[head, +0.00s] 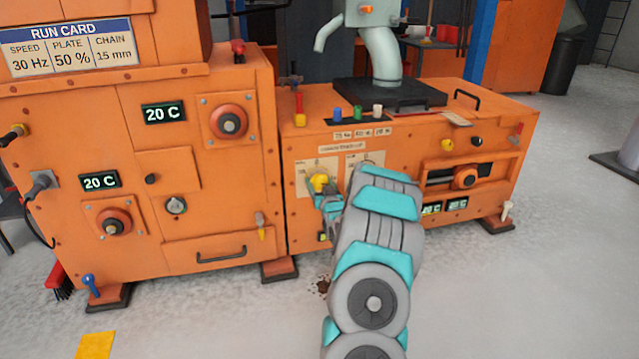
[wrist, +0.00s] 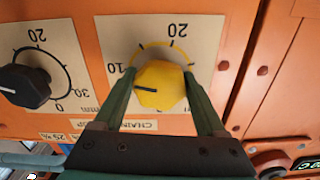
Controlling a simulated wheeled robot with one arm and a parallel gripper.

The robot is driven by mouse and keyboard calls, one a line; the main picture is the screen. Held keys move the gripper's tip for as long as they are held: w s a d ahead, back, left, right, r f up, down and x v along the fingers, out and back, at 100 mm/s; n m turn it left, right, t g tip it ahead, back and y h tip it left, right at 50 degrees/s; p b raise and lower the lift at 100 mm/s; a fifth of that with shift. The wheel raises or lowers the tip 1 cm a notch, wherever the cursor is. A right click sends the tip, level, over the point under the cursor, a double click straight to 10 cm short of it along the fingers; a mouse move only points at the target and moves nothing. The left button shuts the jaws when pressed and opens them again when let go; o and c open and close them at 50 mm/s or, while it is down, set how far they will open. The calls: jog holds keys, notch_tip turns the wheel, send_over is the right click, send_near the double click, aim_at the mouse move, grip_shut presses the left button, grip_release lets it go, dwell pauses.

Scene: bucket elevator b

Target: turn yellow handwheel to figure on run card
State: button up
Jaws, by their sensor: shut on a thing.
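The yellow handwheel (wrist: 160,87) sits on a pale dial plate on the orange machine front. It also shows in the head view (head: 319,182), left of my arm. My gripper (wrist: 167,90) is shut on it, one finger at each side. The wheel's black pointer mark points left in the wrist view, a little below the figure 10 (wrist: 114,68). The figure 20 (wrist: 178,30) is at the top of the scale. The run card (head: 66,45) in the head view reads speed 30 Hz, plate 50 %, chain 15 mm.
A black knob (wrist: 24,87) with its own dial is beside the yellow handwheel in the wrist view. Coloured buttons (head: 357,112) stand on the machine top. A black-and-orange slide unit (head: 467,176) is right of my arm. Open floor lies in front.

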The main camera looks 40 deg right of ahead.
jog(key=m+p, duration=0.1)
jog(key=m, duration=0.7)
jog(key=shift+a+m, duration=0.1)
jog(key=shift+m, duration=0.3)
dwell(0.5)
jog(key=o, duration=1.3)
jog(key=shift+p+v, duration=0.5)
jog(key=shift+v, duration=3.4)
